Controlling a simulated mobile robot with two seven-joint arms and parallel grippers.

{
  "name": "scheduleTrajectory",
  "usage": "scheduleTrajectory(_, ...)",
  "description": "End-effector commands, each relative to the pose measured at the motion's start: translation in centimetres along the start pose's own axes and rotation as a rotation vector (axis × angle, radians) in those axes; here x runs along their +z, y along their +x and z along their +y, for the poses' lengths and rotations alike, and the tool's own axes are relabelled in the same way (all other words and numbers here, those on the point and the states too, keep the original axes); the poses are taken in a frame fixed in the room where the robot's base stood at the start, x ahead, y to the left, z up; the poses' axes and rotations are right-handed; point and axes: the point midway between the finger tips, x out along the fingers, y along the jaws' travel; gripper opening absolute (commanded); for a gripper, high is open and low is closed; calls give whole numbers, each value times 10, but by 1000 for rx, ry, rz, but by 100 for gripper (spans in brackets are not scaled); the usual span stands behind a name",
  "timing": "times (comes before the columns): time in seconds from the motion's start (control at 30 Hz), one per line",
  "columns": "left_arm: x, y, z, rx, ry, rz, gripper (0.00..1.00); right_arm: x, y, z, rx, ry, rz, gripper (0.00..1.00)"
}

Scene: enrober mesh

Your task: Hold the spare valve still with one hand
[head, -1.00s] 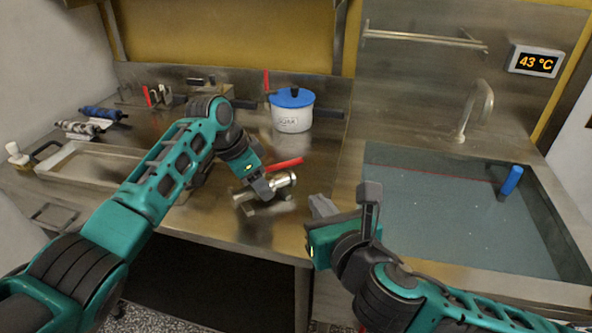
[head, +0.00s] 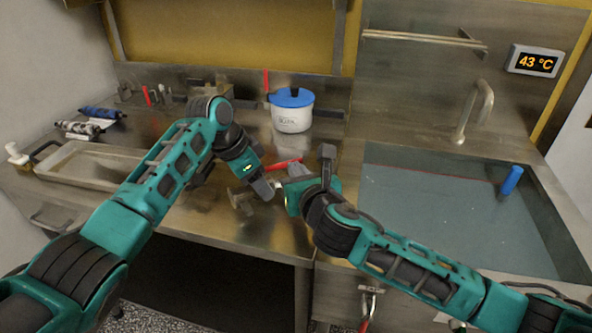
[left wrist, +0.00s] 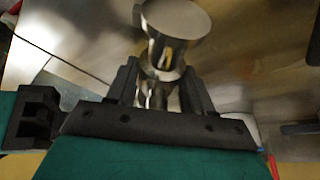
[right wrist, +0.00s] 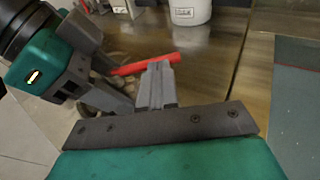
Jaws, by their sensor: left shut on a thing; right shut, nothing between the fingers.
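The spare valve is a shiny metal body (head: 240,200) with a red lever handle (head: 284,163), low on the steel worktop. My left gripper (head: 262,190) is shut on its metal body; in the left wrist view the round metal end (left wrist: 178,18) shows above and between the two fingers. My right gripper (head: 297,171) is shut and empty, close to the valve's right side by the red handle. In the right wrist view its fingertips (right wrist: 156,75) overlap the red handle (right wrist: 135,67); I cannot tell if they touch. The grippers hide much of the valve.
A white pot with a blue lid (head: 292,112) stands behind the valve. A shallow tray (head: 85,165) lies at the left. A water-filled sink (head: 430,205) with a blue item (head: 511,180) and a tap (head: 480,105) is at the right. The worktop's front edge is near the grippers.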

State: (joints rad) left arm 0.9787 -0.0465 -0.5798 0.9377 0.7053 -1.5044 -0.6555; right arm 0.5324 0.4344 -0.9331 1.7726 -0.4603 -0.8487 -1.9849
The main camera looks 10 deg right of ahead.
Motion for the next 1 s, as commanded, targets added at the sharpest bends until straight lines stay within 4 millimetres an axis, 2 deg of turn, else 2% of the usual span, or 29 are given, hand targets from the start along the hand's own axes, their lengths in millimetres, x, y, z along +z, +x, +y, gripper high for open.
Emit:
scheduleTrajectory(0.13,0,0,0,-1,0,1,0,1,6,0,1,1,-1,0)
scheduleTrajectory(0.47,0,0,0,-1,0,1,0,0,7,0,2,0,-1,0)
scheduleTrajectory(0.73,0,0,0,-1,1,1,0,4,16,-6,108,-26,-3,0)
scheduleTrajectory(1.0,-1,0,0,0,2,1,0,4,22,-7,112,-22,-1,0)
